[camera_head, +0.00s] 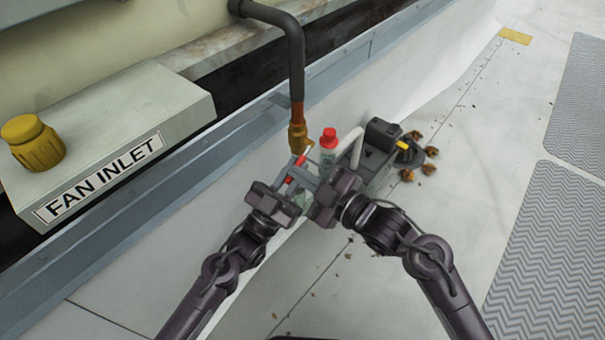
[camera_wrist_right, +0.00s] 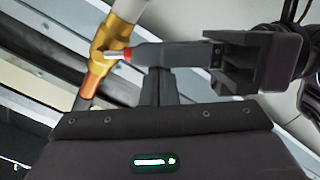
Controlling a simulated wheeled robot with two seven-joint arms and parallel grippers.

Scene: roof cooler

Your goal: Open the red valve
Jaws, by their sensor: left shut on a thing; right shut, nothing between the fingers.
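The red valve shows as a brass body (camera_head: 298,132) at the end of a copper pipe, with a small red handle (camera_head: 300,160) below it. In the right wrist view the brass body (camera_wrist_right: 110,42) and the red handle end (camera_wrist_right: 126,54) are at upper left. My left gripper (camera_head: 292,172) is shut on the red handle; its fingers hide most of it. Its grey fingers also show in the right wrist view (camera_wrist_right: 150,55). My right gripper (camera_head: 314,168) is shut and empty just right of the left fingers. Its fingertips (camera_wrist_right: 158,78) are close to them; contact is unclear.
A red-capped bottle (camera_head: 328,142) stands just behind my right gripper. A dark pump-like device (camera_head: 377,150) with a pale hose is right of it. A "FAN INLET" box (camera_head: 130,110) with a yellow knob (camera_head: 33,142) is at left. The pale floor at right is mostly open, with scattered leaves.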

